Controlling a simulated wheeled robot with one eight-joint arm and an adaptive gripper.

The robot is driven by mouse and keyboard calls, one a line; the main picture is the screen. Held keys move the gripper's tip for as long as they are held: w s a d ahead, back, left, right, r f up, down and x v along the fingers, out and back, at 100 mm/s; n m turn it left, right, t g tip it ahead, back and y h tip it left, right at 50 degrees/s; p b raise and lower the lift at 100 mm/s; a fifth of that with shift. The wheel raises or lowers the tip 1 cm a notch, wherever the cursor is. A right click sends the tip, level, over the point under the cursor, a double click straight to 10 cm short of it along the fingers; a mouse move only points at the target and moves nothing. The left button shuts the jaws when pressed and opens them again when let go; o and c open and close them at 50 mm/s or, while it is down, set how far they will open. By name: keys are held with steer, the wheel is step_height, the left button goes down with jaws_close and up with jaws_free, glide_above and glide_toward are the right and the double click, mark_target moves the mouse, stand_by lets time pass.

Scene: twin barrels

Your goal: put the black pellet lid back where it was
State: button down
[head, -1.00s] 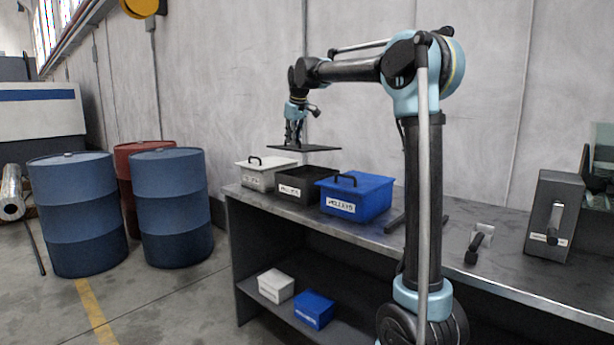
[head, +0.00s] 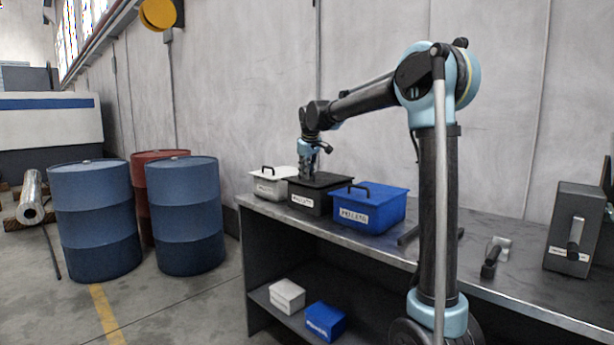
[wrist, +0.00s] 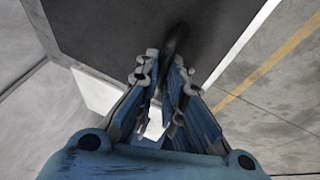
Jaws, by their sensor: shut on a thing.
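The black pellet lid (head: 326,180) lies flat at the top of the black box (head: 308,198), level with its rim as far as the head view shows. In the wrist view the dark lid (wrist: 120,30) fills the upper middle. My gripper (head: 309,172) is shut on the lid's black handle, and the handle (wrist: 176,45) shows between the fingers (wrist: 165,80). The far side of the lid's seating is hidden.
A white lidded box (head: 270,184) stands left of the black box and a blue lidded box (head: 368,208) right of it, both close. They stand on the metal bench (head: 400,240). Two blue drums (head: 95,220) stand on the floor at left.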

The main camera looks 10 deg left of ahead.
steer(key=shift+f, duration=0.35)
steer(key=c, duration=1.7)
jaws_free()
steer(key=shift+s+r, duration=0.1)
steer(key=v, duration=1.1)
steer(key=shift+r, duration=0.35)
steer(key=shift+s, duration=0.15)
